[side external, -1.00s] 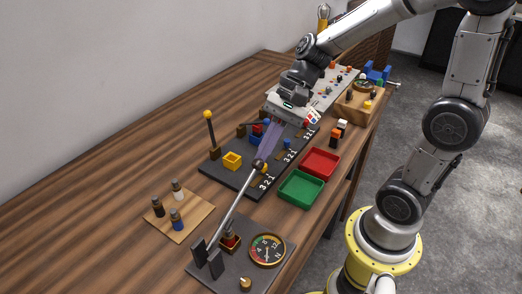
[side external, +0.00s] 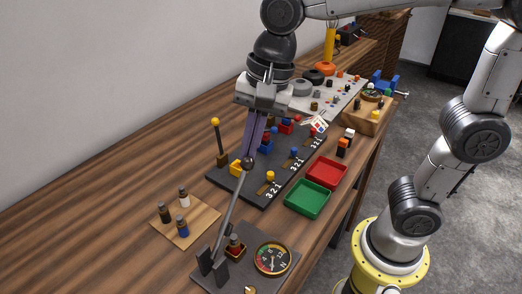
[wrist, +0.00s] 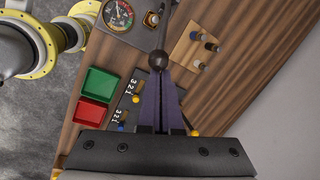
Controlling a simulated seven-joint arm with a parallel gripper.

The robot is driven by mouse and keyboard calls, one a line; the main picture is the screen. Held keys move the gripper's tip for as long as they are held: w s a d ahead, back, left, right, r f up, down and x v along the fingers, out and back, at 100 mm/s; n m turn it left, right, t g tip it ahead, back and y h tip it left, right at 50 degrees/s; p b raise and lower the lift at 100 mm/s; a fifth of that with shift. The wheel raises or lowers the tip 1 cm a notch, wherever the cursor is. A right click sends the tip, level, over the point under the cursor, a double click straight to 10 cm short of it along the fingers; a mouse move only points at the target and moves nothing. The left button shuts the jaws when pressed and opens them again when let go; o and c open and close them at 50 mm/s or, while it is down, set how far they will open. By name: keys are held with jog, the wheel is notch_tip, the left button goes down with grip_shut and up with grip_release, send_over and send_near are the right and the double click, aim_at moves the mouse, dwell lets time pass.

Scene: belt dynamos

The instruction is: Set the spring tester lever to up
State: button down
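The spring tester has a dark base plate (side external: 275,272) with a round gauge (side external: 272,260), at the bottom of the side external view. Its lever (side external: 232,206) is a long metal rod rising from a dark bracket (side external: 212,266), tilted toward the block board, with a dark ball knob (side external: 248,163) at its end. My gripper (side external: 250,152) comes down from above with its purple fingers close together at the knob. In the wrist view the fingertips (wrist: 158,78) meet the knob (wrist: 158,60) and appear shut on it; the exact contact is partly hidden. The gauge also shows there (wrist: 118,14).
A dark numbered board (side external: 262,200) with coloured blocks and a yellow-topped post (side external: 216,135) lies beyond the tester. Green (side external: 307,210) and red (side external: 340,168) trays stand right of it. A wooden peg board (side external: 205,218) is left. Bare table lies further left.

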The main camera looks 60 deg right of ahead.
jog(key=a+r+h, duration=0.4)
jog(key=a+h, duration=0.1)
jog(key=a, duration=1.1)
jog(key=shift+a, duration=0.25)
